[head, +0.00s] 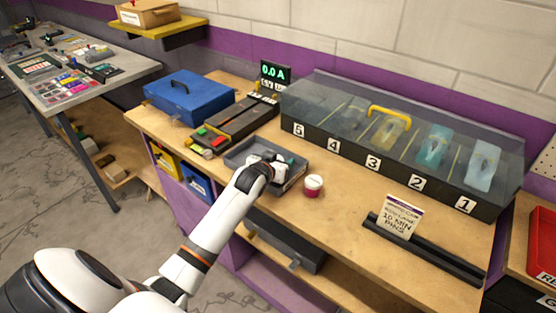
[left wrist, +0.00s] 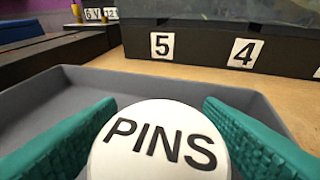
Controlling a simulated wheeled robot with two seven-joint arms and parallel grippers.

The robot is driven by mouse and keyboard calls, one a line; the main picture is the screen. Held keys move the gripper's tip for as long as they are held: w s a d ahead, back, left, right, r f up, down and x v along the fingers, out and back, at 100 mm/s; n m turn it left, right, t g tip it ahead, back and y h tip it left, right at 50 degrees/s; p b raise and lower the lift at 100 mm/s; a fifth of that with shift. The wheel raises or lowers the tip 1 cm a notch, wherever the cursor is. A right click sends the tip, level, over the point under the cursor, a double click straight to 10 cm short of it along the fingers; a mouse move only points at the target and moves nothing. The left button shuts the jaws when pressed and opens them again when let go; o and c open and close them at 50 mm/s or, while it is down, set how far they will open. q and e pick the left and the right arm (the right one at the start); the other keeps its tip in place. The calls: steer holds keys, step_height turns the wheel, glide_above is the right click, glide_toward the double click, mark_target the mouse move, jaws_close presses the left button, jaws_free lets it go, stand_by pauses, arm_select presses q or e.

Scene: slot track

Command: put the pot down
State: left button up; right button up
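A pot with a round white lid marked PINS (left wrist: 160,145) sits between the teal fingers of my left gripper (left wrist: 160,120) in the left wrist view. The fingers lie close on both sides of it and look shut on it; its body is hidden under the lid. In the head view my left gripper (head: 276,165) is over the grey tray (head: 296,181), whose rim also shows behind the pot in the left wrist view (left wrist: 60,90). I cannot tell whether the pot touches the tray's floor. My right gripper is not in view.
Behind are a clear-lidded case (head: 340,156) with numbered bays, a blue box (head: 190,97) and a 0.0 A display (head: 274,72). A card (head: 400,217) stands by a black rail. Bench front is partly clear.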

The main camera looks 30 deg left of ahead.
arm_select(q)
steer(key=shift+r, duration=0.2)
steer(key=shift+s+d, duration=0.1)
steer(key=shift+s, duration=0.3)
steer(key=v, duration=1.1)
steer(key=shift+s+r+b, duration=0.1)
steer(key=shift+r+b, duration=0.1)
steer(key=shift+b, duration=0.15)
